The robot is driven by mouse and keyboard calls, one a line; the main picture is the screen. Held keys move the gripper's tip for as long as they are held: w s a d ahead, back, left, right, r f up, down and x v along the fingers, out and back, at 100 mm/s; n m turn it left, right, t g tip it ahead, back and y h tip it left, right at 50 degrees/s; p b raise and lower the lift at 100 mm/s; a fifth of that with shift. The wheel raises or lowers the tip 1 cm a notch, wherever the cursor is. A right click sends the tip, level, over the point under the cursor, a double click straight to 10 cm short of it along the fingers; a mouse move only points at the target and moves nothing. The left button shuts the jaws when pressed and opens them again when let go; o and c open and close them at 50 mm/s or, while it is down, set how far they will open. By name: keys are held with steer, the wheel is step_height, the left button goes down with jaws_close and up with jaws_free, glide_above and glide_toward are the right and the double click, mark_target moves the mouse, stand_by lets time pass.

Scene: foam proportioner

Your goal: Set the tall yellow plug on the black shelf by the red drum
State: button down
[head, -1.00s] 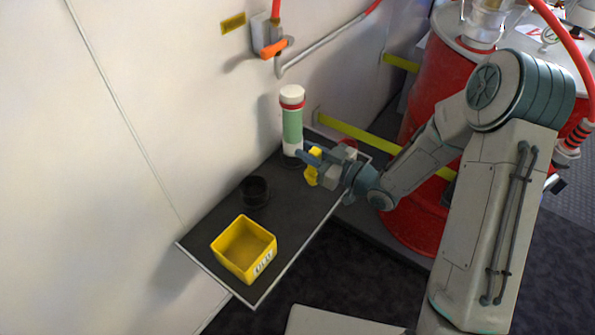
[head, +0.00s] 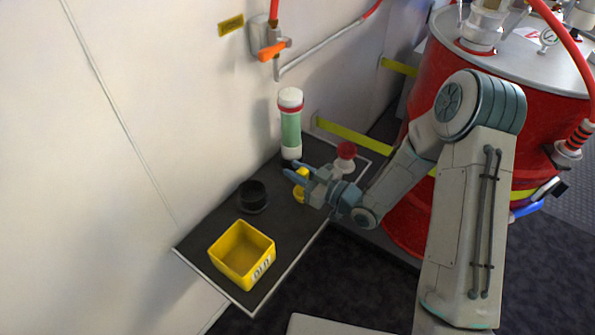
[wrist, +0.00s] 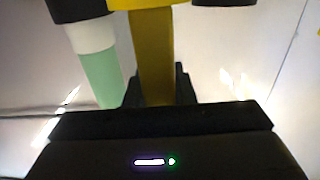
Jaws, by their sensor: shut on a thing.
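The tall yellow plug (head: 300,190) is in my gripper (head: 296,174), over the black shelf (head: 222,215) in the head view. The fingers hide part of the plug, and I cannot tell whether its lower end touches the shelf. In the wrist view the plug (wrist: 154,55) stands out as a yellow bar in the middle, in front of the dark jaws. The red drum (head: 540,110) stands to the right of the shelf, behind my arm.
A green and white cylinder (head: 291,130) stands at the shelf's back. A red-topped white item (head: 346,152) is right of it. A black cup (head: 253,194) and a yellow bin (head: 243,250) are at the front left. Bare shelf lies between cup and plug.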

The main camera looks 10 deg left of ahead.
steer(key=c, duration=1.2)
jaws_free()
